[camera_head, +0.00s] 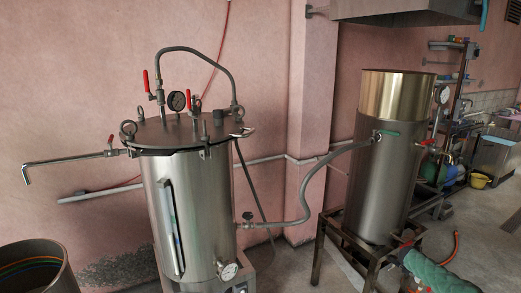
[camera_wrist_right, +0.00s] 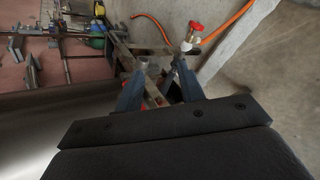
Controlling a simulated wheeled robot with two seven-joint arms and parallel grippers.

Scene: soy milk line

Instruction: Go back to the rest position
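My right gripper (camera_wrist_right: 160,75) shows in the right wrist view, with its two blue-grey fingers apart and nothing seen held between them. Beyond the fingers is a brown metal stand (camera_wrist_right: 122,46). A curved shiny metal surface (camera_wrist_right: 35,135) lies close on the left of that view.
A steel pressure cooker (camera_head: 205,195) with gauges and red-handled valves stands at centre left. A grey hose (camera_head: 300,215) joins it to a tall steel tank (camera_head: 378,170) on a frame (camera_head: 330,235). An open drum (camera_head: 35,262) is lower left. An orange hose (camera_wrist_right: 235,18) lies on the floor.

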